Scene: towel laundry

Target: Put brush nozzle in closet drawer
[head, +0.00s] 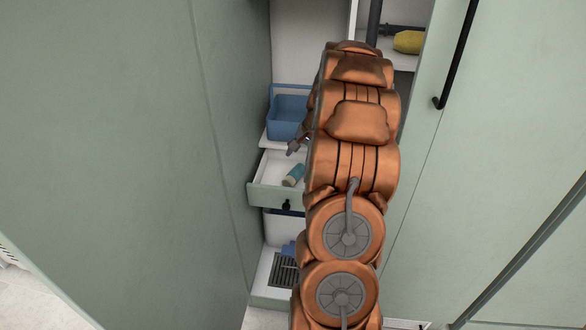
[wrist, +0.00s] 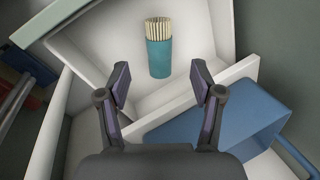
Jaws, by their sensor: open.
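The brush nozzle (head: 293,176), a teal cylinder with pale bristles, lies inside the open white closet drawer (head: 264,169). In the wrist view, the brush nozzle (wrist: 159,58) rests on the drawer floor, its bristles pointing away from my gripper, and the drawer's white wall (wrist: 62,110) shows beside it. My gripper (wrist: 160,84) is open and empty, with its two fingers apart on the near side of the nozzle and not touching it. In the head view, my arm hides most of the gripper; a finger (head: 293,147) shows just above the drawer.
A blue bin (head: 288,112) sits on the shelf above the drawer; its side (wrist: 225,125) is close to my right finger in the wrist view. A green closet door (head: 225,130) stands to the left. A yellow object (head: 408,42) lies on an upper shelf.

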